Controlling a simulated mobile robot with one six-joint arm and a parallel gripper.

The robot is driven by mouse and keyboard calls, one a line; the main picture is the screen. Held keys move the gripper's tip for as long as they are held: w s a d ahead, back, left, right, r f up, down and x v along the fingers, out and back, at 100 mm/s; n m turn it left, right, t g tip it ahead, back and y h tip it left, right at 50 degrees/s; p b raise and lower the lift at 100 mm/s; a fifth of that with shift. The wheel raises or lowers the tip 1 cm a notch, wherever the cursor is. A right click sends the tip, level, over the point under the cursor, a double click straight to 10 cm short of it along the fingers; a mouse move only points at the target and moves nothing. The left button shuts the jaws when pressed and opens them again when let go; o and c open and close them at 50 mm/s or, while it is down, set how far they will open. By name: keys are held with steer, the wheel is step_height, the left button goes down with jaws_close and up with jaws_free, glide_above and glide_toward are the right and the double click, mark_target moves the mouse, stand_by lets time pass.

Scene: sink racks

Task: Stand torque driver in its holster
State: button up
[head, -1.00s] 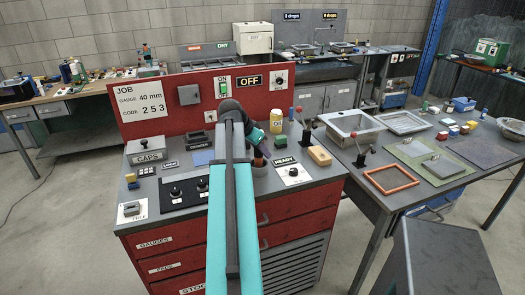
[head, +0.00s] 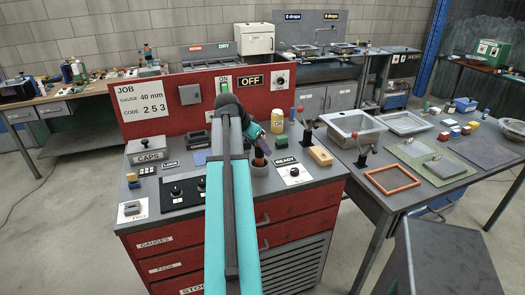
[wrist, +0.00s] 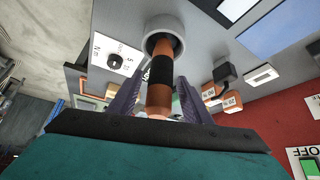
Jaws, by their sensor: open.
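The torque driver (wrist: 160,98), orange-brown with a black band, stands with one end inside the round grey holster (wrist: 165,20) in the wrist view. In the head view the driver (head: 259,156) shows as a short orange-brown piece above the holster (head: 259,169) on the bench top. It looks roughly upright. My gripper (wrist: 159,82) is open, with its purple fingers on either side of the driver and gaps showing between. In the head view my gripper (head: 262,145) is just above the holster. The driver's lower end is hidden inside the holster.
The red back panel (head: 160,110) rises behind.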

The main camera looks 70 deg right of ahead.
steer(key=b+v, duration=0.1)
steer(key=v, duration=0.8)
steer(key=shift+b, duration=0.3)
steer(key=shift+r, duration=0.15)
stand_by(0.4)
